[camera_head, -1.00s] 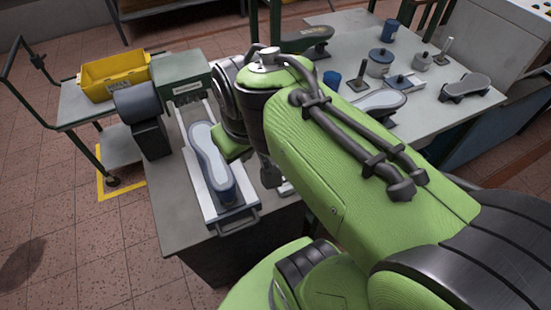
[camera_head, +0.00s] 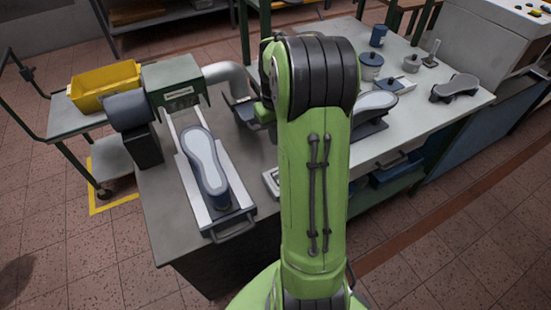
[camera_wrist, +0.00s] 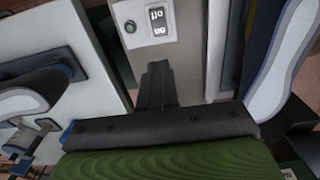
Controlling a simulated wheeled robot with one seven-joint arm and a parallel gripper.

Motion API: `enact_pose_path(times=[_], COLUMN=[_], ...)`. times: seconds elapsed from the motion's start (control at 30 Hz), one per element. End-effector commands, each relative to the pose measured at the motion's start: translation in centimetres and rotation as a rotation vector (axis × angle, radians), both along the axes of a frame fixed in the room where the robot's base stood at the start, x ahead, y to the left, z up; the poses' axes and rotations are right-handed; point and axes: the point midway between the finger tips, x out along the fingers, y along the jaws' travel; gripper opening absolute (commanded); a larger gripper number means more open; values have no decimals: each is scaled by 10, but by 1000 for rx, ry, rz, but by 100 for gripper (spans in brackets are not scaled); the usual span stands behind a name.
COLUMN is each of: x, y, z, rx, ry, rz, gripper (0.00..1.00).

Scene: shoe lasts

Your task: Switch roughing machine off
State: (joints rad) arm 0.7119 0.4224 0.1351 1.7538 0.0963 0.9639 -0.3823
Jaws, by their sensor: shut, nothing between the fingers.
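The roughing machine (camera_head: 172,85) has a green housing and a dark drum at the left of the bench in the head view. In front of it, a shoe last (camera_head: 205,160) lies sole up on a sliding carriage (camera_head: 228,215). The wrist view shows a pale control panel (camera_wrist: 143,38) with a round green button or lamp (camera_wrist: 130,26) and an upside-down switch marked on and off (camera_wrist: 158,22). My gripper (camera_wrist: 157,66) is shut and empty, its tips just below the switch in the picture. Contact cannot be told.
A grey pipe (camera_head: 225,72) runs from the machine towards my arm. A yellow bin (camera_head: 105,85) sits on a cart at the left. At the right, a light table (camera_head: 420,105) carries pots and another last (camera_head: 455,88). Floor in front is clear.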

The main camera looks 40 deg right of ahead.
Motion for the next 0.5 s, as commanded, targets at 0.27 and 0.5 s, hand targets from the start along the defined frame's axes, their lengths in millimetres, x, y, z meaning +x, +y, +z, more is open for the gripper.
enact_pose_path(times=[0.27, 0.5], x=[-1, -1], y=[0, 1], z=[-58, -110], rx=[4, 4], ry=[5, 5], rz=[-1, -1], gripper=[0, 0])
